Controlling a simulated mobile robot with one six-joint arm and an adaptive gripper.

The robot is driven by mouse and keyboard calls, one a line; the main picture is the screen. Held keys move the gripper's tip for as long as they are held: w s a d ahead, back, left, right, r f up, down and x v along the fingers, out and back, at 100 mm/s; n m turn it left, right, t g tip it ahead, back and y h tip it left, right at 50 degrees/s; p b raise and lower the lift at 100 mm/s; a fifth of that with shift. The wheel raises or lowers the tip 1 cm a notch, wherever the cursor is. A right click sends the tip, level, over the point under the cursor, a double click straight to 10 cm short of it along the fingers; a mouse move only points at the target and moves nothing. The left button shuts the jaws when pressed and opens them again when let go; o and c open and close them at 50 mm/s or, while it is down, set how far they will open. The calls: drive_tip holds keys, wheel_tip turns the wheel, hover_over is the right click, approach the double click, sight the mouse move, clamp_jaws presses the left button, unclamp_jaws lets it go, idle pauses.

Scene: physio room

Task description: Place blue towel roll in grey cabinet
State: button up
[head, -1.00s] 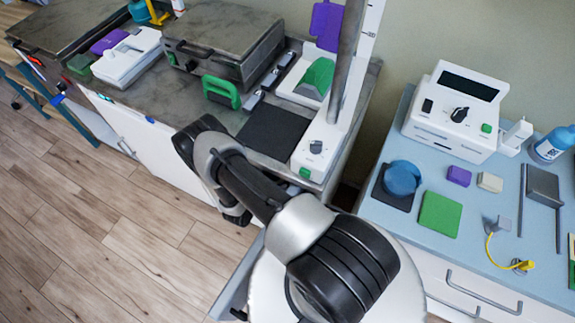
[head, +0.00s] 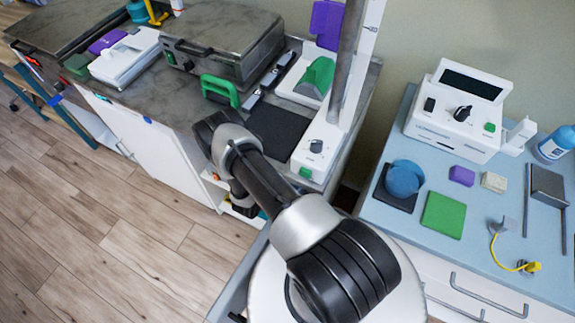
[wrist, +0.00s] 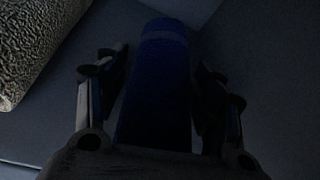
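The blue towel roll (wrist: 155,95) lies lengthwise between the two fingers of my gripper (wrist: 160,80) in the wrist view, with a lighter band near its far end. The fingers stand close along both sides of it. The picture is too dark to tell whether they touch it or leave thin gaps. Dark grey flat surfaces (wrist: 245,60) surround the roll; I cannot tell whether they belong to the grey cabinet. In the head view my arm reaches down beside the counter, and neither my gripper nor the roll shows there.
A pale, rough-textured rounded thing (wrist: 35,40) lies at the wrist view's upper left. A marble-look counter (head: 215,25) holds a dark case (head: 220,45) and devices. A blue-topped cabinet (head: 480,215) stands at right. The wood floor (head: 100,210) is clear at left.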

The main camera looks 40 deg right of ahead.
drive_tip(key=o, duration=0.3)
drive_tip(key=shift+o, duration=0.2)
drive_tip(key=shift+r, duration=0.1)
drive_tip(key=shift+a+r, duration=0.2)
drive_tip(key=p+v, duration=0.3)
drive_tip(key=v, duration=0.8)
drive_tip(key=shift+s+a, duration=0.15)
drive_tip(key=shift+a, duration=0.15)
drive_tip(key=shift+r, duration=0.1)
